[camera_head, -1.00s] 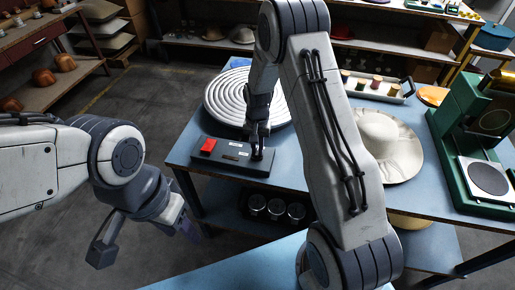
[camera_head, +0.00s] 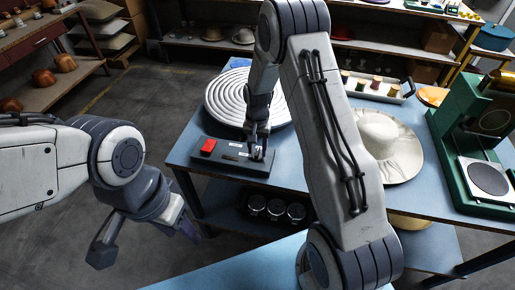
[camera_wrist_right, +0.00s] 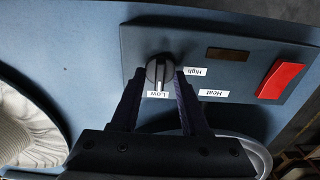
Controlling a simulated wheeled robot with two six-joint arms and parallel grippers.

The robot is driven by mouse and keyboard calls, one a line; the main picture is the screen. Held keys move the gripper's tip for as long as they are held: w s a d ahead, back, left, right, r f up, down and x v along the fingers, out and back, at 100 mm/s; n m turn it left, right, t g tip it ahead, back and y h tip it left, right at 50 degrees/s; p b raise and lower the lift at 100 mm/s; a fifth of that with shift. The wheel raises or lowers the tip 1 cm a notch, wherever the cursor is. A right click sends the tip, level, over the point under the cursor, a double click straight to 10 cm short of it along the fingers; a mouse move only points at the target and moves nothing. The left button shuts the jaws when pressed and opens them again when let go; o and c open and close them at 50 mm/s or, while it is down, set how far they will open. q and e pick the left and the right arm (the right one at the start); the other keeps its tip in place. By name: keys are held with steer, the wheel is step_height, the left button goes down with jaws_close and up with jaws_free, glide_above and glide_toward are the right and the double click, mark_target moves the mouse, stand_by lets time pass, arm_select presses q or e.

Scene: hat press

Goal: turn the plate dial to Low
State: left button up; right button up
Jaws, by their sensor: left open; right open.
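The dark plate dial (camera_wrist_right: 158,72) is on the grey control panel (camera_head: 225,162). In the right wrist view its white pointer line faces the Low label (camera_wrist_right: 157,94), away from the High label (camera_wrist_right: 195,71). My right gripper (camera_wrist_right: 158,76) is open, with one finger on each side of the dial and small gaps visible. In the head view my right gripper (camera_head: 257,148) is down at the panel's right end and partly hides the dial. My left gripper (camera_head: 146,238) is open and empty, over the floor left of the table.
A red switch (camera_wrist_right: 281,80), a Heat label (camera_wrist_right: 213,93) and a dark display (camera_wrist_right: 228,54) share the panel. A ringed round plate (camera_head: 222,93) is behind it. A cream hat (camera_head: 398,150) lies to the right, near a green press (camera_head: 450,140).

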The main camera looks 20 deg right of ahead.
mark_target(257, 151)
steer(key=shift+r, duration=0.1)
step_height(257, 151, up, 10)
steer(key=b, duration=0.1)
steer(key=shift+r, duration=0.15)
stand_by(0.4)
steer(key=s+a+r+n, duration=0.6)
steer(key=s+a+r, duration=0.1)
steer(key=s+a, duration=0.45)
steer(key=s+a+r+n, duration=0.1)
steer(key=s+n, duration=0.3)
steer(key=s, duration=0.5)
steer(key=s+a+r+n+y, duration=0.1)
steer(key=s+a+n, duration=0.2)
steer(key=s, duration=0.6)
steer(key=shift+s+n, duration=0.2)
steer(key=shift+n, duration=0.5)
